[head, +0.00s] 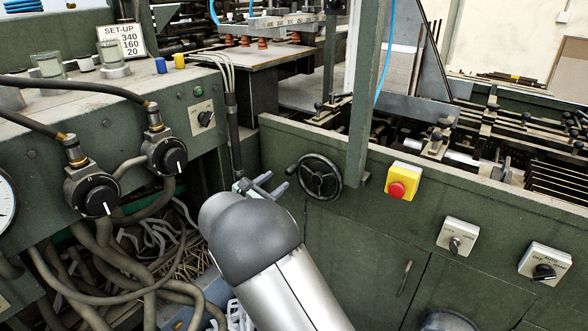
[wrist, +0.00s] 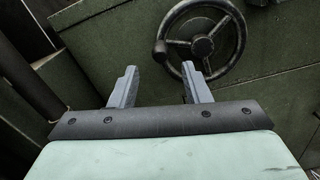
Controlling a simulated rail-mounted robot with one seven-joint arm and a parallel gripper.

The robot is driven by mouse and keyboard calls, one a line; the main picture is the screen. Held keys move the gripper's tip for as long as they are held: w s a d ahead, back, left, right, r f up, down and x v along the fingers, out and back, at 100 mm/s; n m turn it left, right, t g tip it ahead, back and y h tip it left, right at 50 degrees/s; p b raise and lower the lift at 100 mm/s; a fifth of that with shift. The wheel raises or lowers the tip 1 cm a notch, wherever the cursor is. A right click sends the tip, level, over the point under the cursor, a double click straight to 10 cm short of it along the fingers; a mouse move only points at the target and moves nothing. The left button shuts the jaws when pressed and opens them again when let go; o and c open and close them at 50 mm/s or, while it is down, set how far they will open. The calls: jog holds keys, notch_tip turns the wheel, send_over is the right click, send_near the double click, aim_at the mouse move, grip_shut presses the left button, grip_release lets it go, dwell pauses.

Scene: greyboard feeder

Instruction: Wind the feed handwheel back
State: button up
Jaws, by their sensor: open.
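The feed handwheel (head: 319,177) is a dark, spoked wheel on the green machine front, just left of the yellow switch box in the head view. It also shows in the wrist view (wrist: 201,42), upper right of centre, with a crank knob (wrist: 160,53) on its left rim. My gripper (head: 275,185) is to the left of the wheel. In the wrist view its two grey fingers (wrist: 158,82) are apart with nothing between them.
A yellow box with a red button (head: 397,189) is right of the wheel. Grey rotary switches (head: 458,237) are further right. Black-dialled regulators (head: 100,200) and hoses (head: 105,265) crowd the left side.

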aim_at(299, 164)
jog(key=x, duration=1)
jog(key=shift+d, duration=0.1)
jog(key=shift+c, duration=0.3)
jog(key=shift+r, duration=0.1)
grip_shut()
